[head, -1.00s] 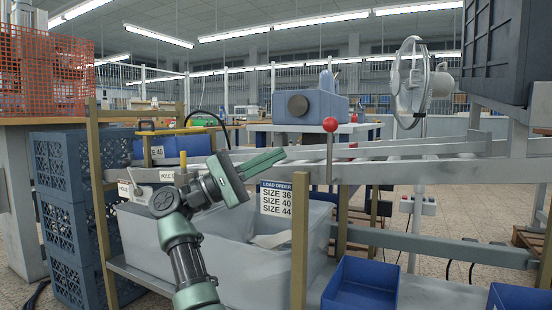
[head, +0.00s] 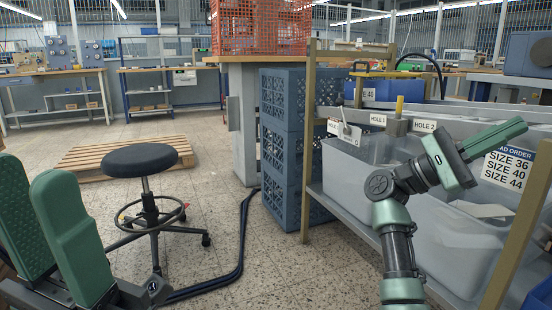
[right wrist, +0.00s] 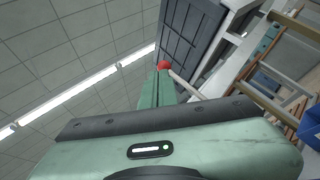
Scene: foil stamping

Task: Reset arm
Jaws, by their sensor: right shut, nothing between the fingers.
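My right arm (head: 398,245) rises at the right of the head view, bent at the wrist. Its gripper (head: 518,129) points right and slightly up, in front of the grey bin and load order sign. The gripper is shut and empty. In the right wrist view its two green fingers (right wrist: 157,78) lie together, with a red ball (right wrist: 164,65) just beyond their tips in the picture. Green padded parts stand at the lower left of the head view; I cannot tell whether they are mine. No left fingertips show.
A black stool (head: 148,160) stands on the open floor at left, by a wooden pallet (head: 95,158). Blue crates (head: 283,150) are stacked beside the rack post (head: 309,130). The grey bin (head: 365,158) sits on the rack near my right arm. Cables cross the floor.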

